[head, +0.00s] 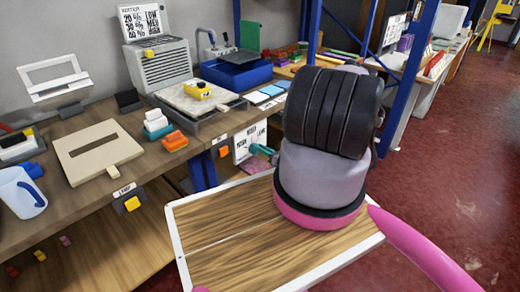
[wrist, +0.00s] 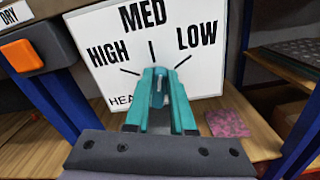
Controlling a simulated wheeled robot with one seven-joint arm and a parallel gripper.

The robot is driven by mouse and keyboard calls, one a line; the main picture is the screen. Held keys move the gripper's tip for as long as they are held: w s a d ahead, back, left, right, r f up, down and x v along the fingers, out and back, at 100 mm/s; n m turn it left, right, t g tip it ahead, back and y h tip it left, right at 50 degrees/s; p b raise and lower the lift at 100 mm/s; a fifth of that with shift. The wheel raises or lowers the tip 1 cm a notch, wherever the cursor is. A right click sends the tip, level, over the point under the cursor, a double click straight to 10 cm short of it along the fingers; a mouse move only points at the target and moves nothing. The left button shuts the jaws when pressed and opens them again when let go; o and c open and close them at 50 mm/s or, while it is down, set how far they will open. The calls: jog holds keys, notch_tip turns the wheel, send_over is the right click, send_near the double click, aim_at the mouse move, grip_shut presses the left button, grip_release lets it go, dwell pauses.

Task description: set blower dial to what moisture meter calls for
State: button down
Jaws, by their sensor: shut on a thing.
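The blower dial panel (wrist: 110,55) is a white plate with black marks: HIGH on the left, MED at top, LOW on the right. In the head view the panel (head: 243,148) hangs below the bench edge. My teal gripper (wrist: 158,85) is in front of it, shut on a small grey piece that looks like the dial knob; the fingers hide most of it, so its pointer setting cannot be told. In the head view the gripper (head: 261,151) is partly behind my arm. A yellow device, likely the moisture meter (head: 198,90), lies on a pale pad; its reading is too small to read.
A chart (head: 145,21) with percentages beside LOW, MED and a third word stands on a grey machine (head: 165,65). A blue shelf post (head: 405,70) stands right; red floor (head: 455,150) is open there.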

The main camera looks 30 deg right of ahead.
jog(key=shift+w+d+f+m, duration=0.1)
jog(key=shift+d+f+m, duration=0.1)
jog(key=shift+m, duration=1.2)
jog(key=shift+d+f+m, duration=0.15)
jog(key=shift+d+m, duration=0.05)
jog(key=shift+m, duration=1.2)
jog(key=shift+w+d+f+m, duration=0.1)
jog(key=shift+d+f+m, duration=0.1)
jog(key=shift+m, duration=1.2)
jog(key=c, duration=0.8)
grip_release()
jog(key=shift+o, duration=0.2)
jog(key=shift+s, duration=0.1)
jog(key=v, duration=1)
jog(key=shift+s, duration=0.3)
jog(key=shift+d+r, duration=0.1)
jog(key=shift+d, duration=0.1)
